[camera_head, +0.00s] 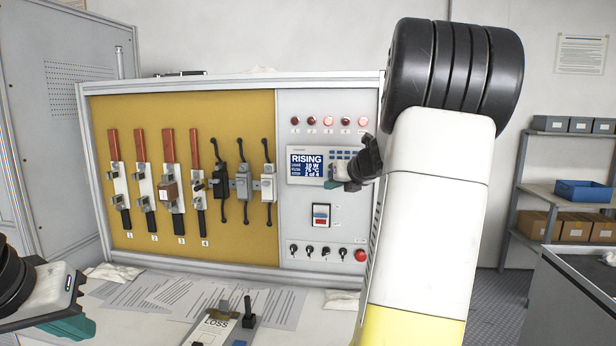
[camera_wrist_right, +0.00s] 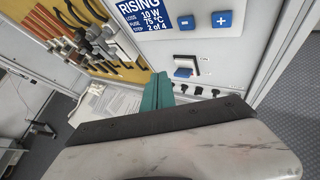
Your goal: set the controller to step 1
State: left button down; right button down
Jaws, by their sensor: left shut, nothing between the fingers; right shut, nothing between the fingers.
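The controller (camera_head: 305,165) is a grey unit on the light panel at the right of the yellow board. Its blue display reads RISING, 10 W, 75 °C and step 2 of 4. The display also shows in the right wrist view (camera_wrist_right: 145,16), beside a blue minus button (camera_wrist_right: 187,22) and a blue plus button (camera_wrist_right: 222,19). My right gripper (camera_head: 332,184) is shut and empty at the controller's lower right, hiding part of its keys. Its teal fingertips (camera_wrist_right: 157,92) are below the display and apart from both buttons in the wrist view. My left gripper (camera_head: 75,327) is shut and empty at lower left.
Below the controller are a rocker switch (camera_head: 321,215), several small toggles and a red button (camera_head: 360,255). The yellow board (camera_head: 140,253) carries several fuses with red or dark handles. Papers (camera_head: 270,300) and a LOSS device (camera_head: 212,328) lie on the table.

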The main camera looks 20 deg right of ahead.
jog(key=w+d, duration=0.4)
jog(key=w, duration=0.3)
jog(key=shift+w+d, duration=0.25)
jog(key=shift+d, duration=0.05)
jog(key=shift+w, duration=0.15)
dwell(1.9)
jog(key=shift+w+d, duration=0.2)
jog(key=shift+w+d, duration=0.25)
jog(key=shift+w, duration=0.1)
dwell(0.7)
dwell(0.4)
jog(key=shift+s+a, duration=0.5)
jog(key=shift+s, duration=0.2)
